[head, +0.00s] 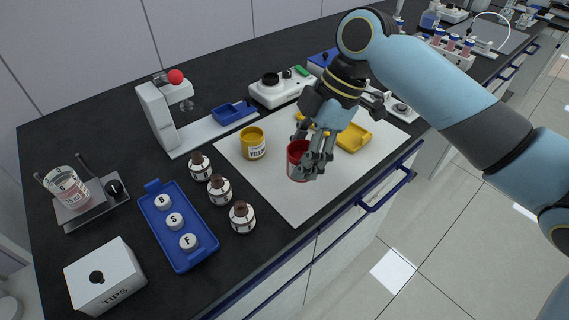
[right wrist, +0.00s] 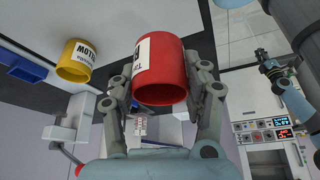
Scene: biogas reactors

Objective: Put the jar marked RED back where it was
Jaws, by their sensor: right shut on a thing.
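The red jar (head: 297,158) is in the fingers of my right gripper (head: 318,155), over the front part of the white mat (head: 280,195). The right wrist view shows the red jar (right wrist: 160,70) between both fingers, with part of a white label in sight. My right gripper is shut on it. I cannot tell for sure whether the jar touches the mat. The yellow jar (head: 252,143), labelled YELLOW, stands upright on the mat to the left of the red jar. It also shows in the right wrist view (right wrist: 77,62).
Yellow trays (head: 353,138) lie on the mat behind my right gripper. Several small dark-capped bottles (head: 220,189) stand left of the mat, beside a blue tray (head: 178,250) with white lids. A stand with a red ball (head: 165,115) is behind. The mat's front is clear.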

